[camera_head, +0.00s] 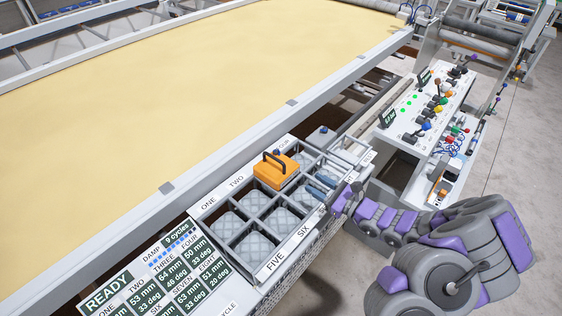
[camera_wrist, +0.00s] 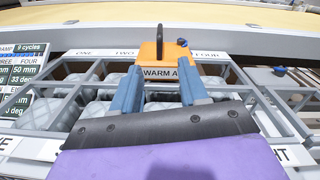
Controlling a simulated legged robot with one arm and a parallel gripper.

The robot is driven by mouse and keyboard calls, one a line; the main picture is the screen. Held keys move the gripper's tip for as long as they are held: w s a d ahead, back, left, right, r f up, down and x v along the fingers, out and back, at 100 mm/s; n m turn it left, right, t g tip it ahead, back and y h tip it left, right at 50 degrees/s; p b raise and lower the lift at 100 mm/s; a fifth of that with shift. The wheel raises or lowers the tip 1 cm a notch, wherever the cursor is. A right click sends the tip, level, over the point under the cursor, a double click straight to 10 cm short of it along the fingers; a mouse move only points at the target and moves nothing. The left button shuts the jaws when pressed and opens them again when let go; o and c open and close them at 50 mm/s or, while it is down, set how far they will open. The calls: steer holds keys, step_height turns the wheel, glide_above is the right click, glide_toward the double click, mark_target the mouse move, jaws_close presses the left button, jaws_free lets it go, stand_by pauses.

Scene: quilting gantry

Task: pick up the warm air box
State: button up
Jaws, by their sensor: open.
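The warm air box (camera_head: 276,173) is orange with a black arched handle, and it sits on the grey rack (camera_head: 220,246) at its back row. It also shows in the wrist view (camera_wrist: 172,54), upright, with a partly visible label starting "WARM A". My gripper (camera_head: 318,185) is in front of the box, to its right in the head view. In the wrist view the gripper's two blue-grey fingers (camera_wrist: 160,78) are spread and point at the box. Nothing is held between them. The fingers partly cover the box's lower front.
The rack has several compartments with grey quilted pads and raised dividers around the box. A display panel (camera_head: 160,275) stands left of it. The yellow quilting bed (camera_head: 180,85) and its rail lie behind. A control console (camera_head: 430,105) with coloured levers stands at right.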

mark_target(281, 162)
steer(key=b+x, duration=0.1)
steer(key=x, duration=0.4)
steer(key=b+x, duration=0.1)
steer(key=x, duration=0.5)
steer(key=shift+w+a+f, duration=0.1)
steer(key=shift+f, duration=0.15)
steer(key=shift+r+b+x, duration=0.15)
steer(key=shift+b+x, duration=0.35)
steer(key=shift+x, duration=1.05)
steer(key=shift+r+b+x, duration=0.15)
steer(key=shift+b+x, duration=0.3)
steer(key=shift+x, duration=1.1)
steer(key=shift+c, duration=0.3)
jaws_close()
steer(key=shift+r, duration=0.1)
